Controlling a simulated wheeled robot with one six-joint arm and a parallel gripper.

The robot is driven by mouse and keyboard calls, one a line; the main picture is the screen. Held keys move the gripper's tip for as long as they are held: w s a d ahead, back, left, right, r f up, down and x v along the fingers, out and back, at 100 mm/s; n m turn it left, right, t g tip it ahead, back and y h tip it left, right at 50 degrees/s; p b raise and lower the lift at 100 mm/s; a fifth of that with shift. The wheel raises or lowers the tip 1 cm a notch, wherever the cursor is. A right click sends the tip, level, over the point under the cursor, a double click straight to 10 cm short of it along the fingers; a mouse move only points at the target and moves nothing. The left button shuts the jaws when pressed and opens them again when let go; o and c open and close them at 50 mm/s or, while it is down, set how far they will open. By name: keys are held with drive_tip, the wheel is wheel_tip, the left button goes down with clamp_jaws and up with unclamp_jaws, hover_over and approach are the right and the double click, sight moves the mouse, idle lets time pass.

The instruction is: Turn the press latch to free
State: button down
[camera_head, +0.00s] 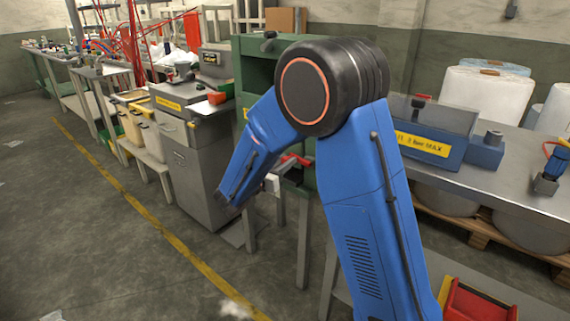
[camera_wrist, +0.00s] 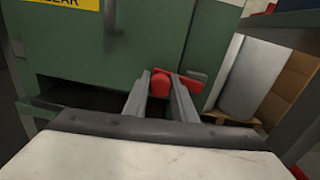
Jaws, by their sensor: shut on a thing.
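The press is a green cabinet-like machine (camera_wrist: 90,48), upright in front of my gripper in the wrist view. Its latch is a red piece (camera_wrist: 162,84) with a rounded end between my fingers and a flat bar reaching right. My gripper (camera_wrist: 160,92) has its two grey fingers on either side of the red rounded part and is shut on it. In the head view the red latch (camera_head: 297,159) shows beside my blue arm, low on the green press (camera_head: 257,72). My arm hides much of the press there, and the fingertips are hard to make out.
A grey vertical handle (camera_wrist: 110,15) and a yellow label (camera_wrist: 52,2) are on the press front. A grey bench (camera_head: 470,165) with a blue-grey box (camera_head: 432,125) stands right. A grey cabinet (camera_head: 190,165) stands left. Open floor (camera_head: 90,230) lies at the left front.

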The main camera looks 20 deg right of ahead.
sight(301, 145)
drive_tip(key=r+m, duration=0.2)
drive_tip(key=m, duration=0.3)
drive_tip(key=shift+s+d+r, duration=0.25)
drive_tip(key=shift+s+r, duration=0.15)
drive_tip(key=m, duration=0.1)
drive_tip(key=s+r+m, duration=0.1)
drive_tip(key=m, duration=0.1)
drive_tip(key=d+m, duration=0.1)
drive_tip(key=m, duration=0.1)
drive_tip(key=shift+s+r, duration=0.2)
drive_tip(key=shift+r, duration=0.2)
drive_tip(key=shift+s+d+r+m+h, duration=0.2)
drive_tip(key=shift+s+d+m, duration=0.25)
drive_tip(key=shift+m, duration=0.8)
drive_tip(key=shift+s+d+r+m+h, duration=0.25)
drive_tip(key=shift+s+m, duration=0.35)
drive_tip(key=shift+m, duration=0.6)
drive_tip(key=shift+s+d+r+m+h, duration=0.15)
drive_tip(key=shift+s+d+m, duration=0.35)
drive_tip(key=shift+m, duration=0.75)
drive_tip(key=c, duration=1.5)
unclamp_jaws()
drive_tip(key=shift+o, duration=0.2)
